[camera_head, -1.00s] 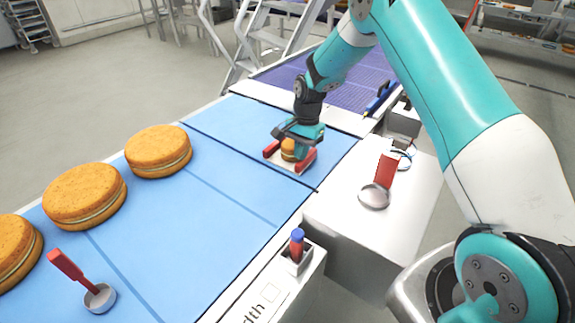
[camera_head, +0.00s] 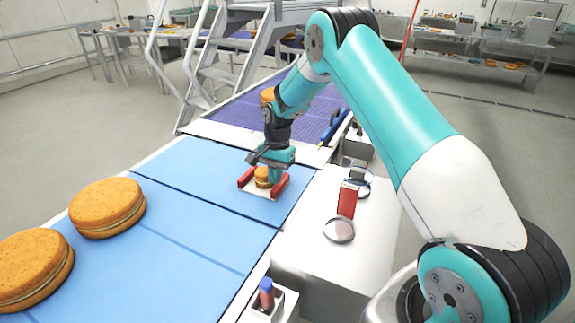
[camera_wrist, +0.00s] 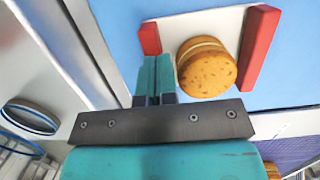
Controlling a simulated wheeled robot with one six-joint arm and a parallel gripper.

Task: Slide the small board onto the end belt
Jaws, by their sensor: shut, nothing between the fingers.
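The small board (camera_head: 255,191) is pale with red strips along two sides. It lies on the light blue belt (camera_head: 190,190), near its right edge. A small round filled cake (camera_head: 261,177) sits on the board. In the wrist view the cake (camera_wrist: 207,72) is between the red strips, and a pale part of the board (camera_wrist: 215,25) shows behind it. My gripper (camera_head: 275,177) is shut and empty, pointing down at the board beside the cake. I cannot tell whether it touches either. The purple end belt (camera_head: 235,113) lies beyond a pale strip.
Large filled rounds (camera_head: 107,207) stand on the light blue belt at left. Another round (camera_head: 267,95) is on the purple belt. A red block (camera_head: 347,199) and a round metal disc (camera_head: 339,230) are on the white surface at right. Metal stairs (camera_head: 225,60) stand behind.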

